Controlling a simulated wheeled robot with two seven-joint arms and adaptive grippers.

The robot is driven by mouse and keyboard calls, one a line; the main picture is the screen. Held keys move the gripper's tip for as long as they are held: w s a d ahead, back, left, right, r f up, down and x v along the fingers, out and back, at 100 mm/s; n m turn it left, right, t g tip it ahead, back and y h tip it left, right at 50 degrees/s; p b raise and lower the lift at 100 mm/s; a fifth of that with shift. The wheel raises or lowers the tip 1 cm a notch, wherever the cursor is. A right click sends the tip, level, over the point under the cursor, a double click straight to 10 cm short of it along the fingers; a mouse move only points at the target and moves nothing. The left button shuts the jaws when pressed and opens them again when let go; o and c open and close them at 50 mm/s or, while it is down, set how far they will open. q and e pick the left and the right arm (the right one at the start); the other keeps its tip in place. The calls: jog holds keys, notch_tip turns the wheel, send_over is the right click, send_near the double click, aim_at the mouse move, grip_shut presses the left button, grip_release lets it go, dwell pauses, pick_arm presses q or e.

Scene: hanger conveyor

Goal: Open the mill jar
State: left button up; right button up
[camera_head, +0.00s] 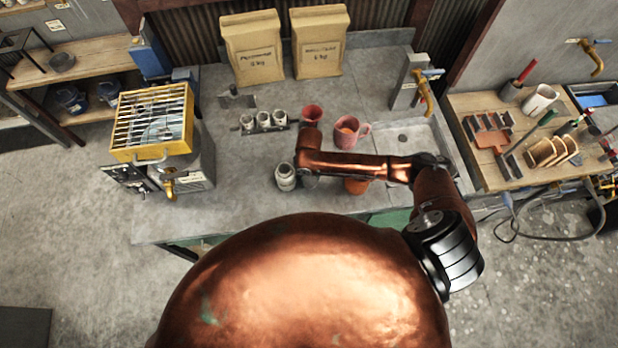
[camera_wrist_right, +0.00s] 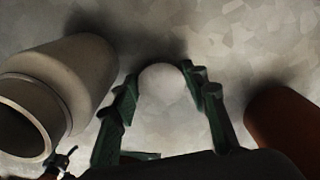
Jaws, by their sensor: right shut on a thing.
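A pale grey jar (camera_head: 286,177), which looks like the mill jar, stands upright at the front of the bench. It also fills the left of the right wrist view (camera_wrist_right: 78,72), where its rim shows a dark, open-looking mouth. My right gripper (camera_head: 309,181) is low over the bench, just right of the jar and mostly hidden by my arm. In the right wrist view, its green fingers (camera_wrist_right: 165,92) are shut on a small pale round thing (camera_wrist_right: 161,82). I cannot tell whether that is a lid or a ball. My left gripper is not in view.
A terracotta pot (camera_head: 356,187) stands close right of the gripper. Red cup (camera_head: 312,114), pink mug (camera_head: 350,131) and a rack of small jars (camera_head: 263,121) are behind. A yellow caged heater (camera_head: 153,122) stands left. The bench front left is clear.

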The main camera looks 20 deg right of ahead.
aim_at(309, 180)
jog(key=shift+f, duration=0.1)
jog(key=shift+s+f, duration=0.1)
jog(key=shift+f, duration=0.1)
jog(key=o, duration=0.9)
jog(key=shift+o, duration=0.4)
jog(key=shift+r, duration=0.4)
notch_tip(309, 180, up, 12)
jog(key=b, duration=0.1)
jog(key=shift+a+f, duration=0.1)
jog(key=shift+a, duration=0.05)
